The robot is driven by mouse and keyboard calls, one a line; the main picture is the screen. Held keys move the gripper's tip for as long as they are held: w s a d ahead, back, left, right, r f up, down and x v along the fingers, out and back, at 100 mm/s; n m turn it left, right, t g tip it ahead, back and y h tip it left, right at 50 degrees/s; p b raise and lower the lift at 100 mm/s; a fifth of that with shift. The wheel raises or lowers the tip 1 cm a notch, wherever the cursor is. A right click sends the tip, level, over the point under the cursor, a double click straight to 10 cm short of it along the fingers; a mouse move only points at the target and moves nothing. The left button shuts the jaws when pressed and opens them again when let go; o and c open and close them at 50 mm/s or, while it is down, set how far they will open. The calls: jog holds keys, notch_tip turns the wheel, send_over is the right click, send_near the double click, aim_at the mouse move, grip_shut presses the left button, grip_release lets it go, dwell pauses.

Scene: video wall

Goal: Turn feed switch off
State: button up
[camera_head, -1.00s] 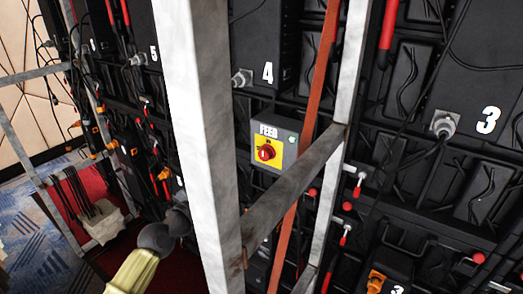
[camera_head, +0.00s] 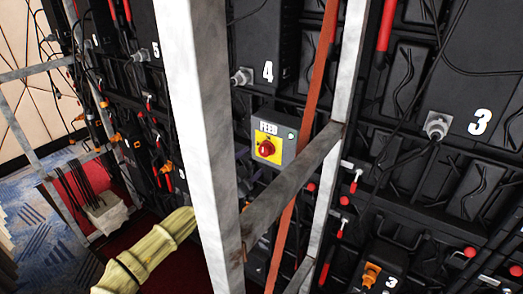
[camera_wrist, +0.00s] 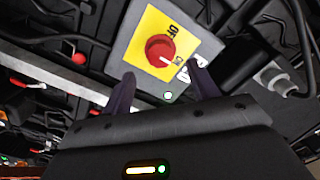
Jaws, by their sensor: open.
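The feed switch is a red rotary knob (camera_head: 266,149) on a yellow plate, on a grey box (camera_head: 285,123) labelled FEED. A green light (camera_wrist: 168,96) glows on the box. My gripper (camera_wrist: 163,88) is open and empty. Its two dark purple fingers point at the box, their tips just short of the knob in the picture; I see no contact. In the head view the metal post hides most of my gripper.
A thick upright metal post (camera_head: 205,130) stands in front of my arm. A slanting bar (camera_head: 290,185) crosses below the box, with an orange strap (camera_head: 310,110) beside it. Cables and a grey connector (camera_wrist: 275,78) lie close to the right finger.

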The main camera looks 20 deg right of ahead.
aim_at(263, 152)
jog(key=p+x, duration=0.1)
jog(key=x, duration=0.5)
jog(key=shift+w+d, duration=0.1)
